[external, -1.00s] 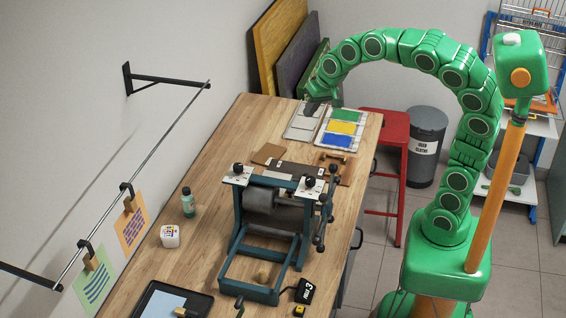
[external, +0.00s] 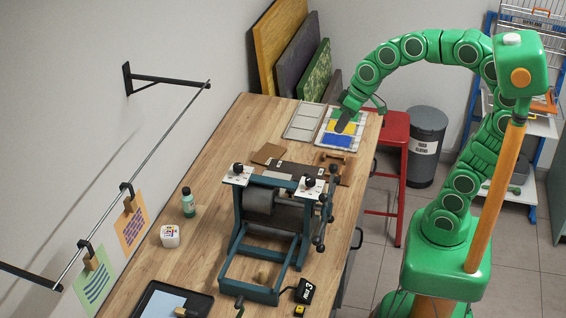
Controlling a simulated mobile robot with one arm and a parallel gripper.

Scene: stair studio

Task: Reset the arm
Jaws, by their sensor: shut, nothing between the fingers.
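My green segmented arm (external: 467,150) rises from its base at the right and arches over to the left. My gripper (external: 345,120) is at the far right end of the table, over the tray of colour panels. It is dark, small in view, shut and empty. It hides part of the green and yellow panels. I cannot tell exactly how high it is above the tray.
The wooden table (external: 219,135) carries a teal press (external: 272,215), a colour tray with a blue panel (external: 337,140), a grey tray (external: 303,121), a green bottle (external: 188,203) and a white cup (external: 170,236). A red stool (external: 394,138) and a grey bin (external: 426,147) stand right of the table. Boards (external: 279,42) lean behind.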

